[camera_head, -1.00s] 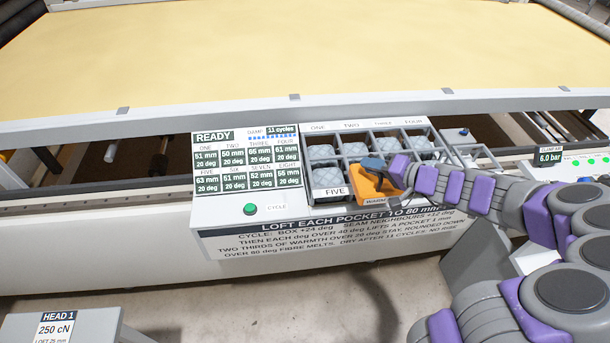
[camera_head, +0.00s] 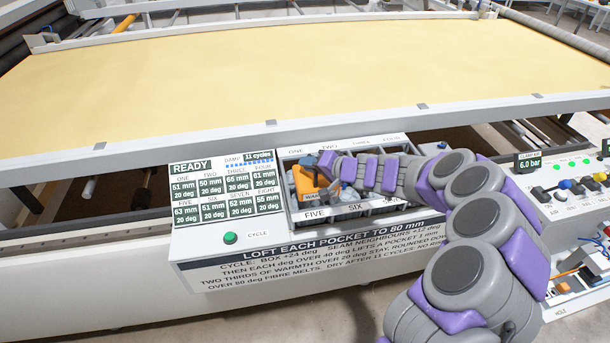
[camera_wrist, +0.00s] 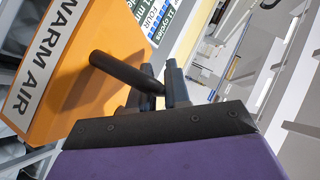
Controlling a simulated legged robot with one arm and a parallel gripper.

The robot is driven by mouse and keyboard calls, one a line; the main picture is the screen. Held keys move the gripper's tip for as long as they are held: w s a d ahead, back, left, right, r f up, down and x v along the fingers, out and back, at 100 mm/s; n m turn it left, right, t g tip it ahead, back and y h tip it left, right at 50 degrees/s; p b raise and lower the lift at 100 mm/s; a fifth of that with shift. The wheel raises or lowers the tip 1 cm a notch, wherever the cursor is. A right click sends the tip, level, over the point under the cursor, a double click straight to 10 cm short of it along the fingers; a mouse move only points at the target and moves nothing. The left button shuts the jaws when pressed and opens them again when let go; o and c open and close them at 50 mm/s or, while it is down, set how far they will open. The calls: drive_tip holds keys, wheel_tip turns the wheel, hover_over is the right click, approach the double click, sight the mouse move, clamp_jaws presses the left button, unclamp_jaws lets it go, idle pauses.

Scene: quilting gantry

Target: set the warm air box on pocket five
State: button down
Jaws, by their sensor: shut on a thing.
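The orange warm air box (camera_head: 304,186) is over the left end of the pocket tray (camera_head: 278,190), behind the FIVE label (camera_head: 314,215). It covers much of pocket five and part of the pocket behind it. I cannot tell whether it touches the tray. My gripper (camera_head: 328,163) is shut on the box's handle. The wrist view shows the box (camera_wrist: 75,75) tilted at the left, its black handle (camera_wrist: 122,72) running to my gripper's fingers (camera_wrist: 160,88).
A display panel (camera_head: 222,190) left of the tray reads READY, with pocket five at 63 mm and 20 deg. A green CYCLE button (camera_head: 230,238) is below it. A valve panel (camera_head: 575,185) stands at right. The yellow quilt bed (camera_head: 280,75) lies behind.

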sight(300, 173)
drive_tip(key=shift+w+a, duration=0.15)
drive_tip(key=shift+a, duration=0.05)
drive_tip(key=shift+a+f, duration=0.2)
drive_tip(key=a+f, duration=0.1)
drive_tip(key=a+f+b, duration=0.1)
drive_tip(key=f, duration=0.1)
drive_tip(key=shift+a+f, duration=0.3)
drive_tip(key=shift+d, duration=0.25)
drive_tip(key=c, duration=1.4)
unclamp_jaws()
drive_tip(key=shift+d+r, duration=0.1)
drive_tip(key=shift+d, duration=0.6)
drive_tip(key=o, duration=0.3)
drive_tip(key=shift+a, duration=0.5)
drive_tip(key=p+v, duration=0.2)
drive_tip(key=v, duration=1)
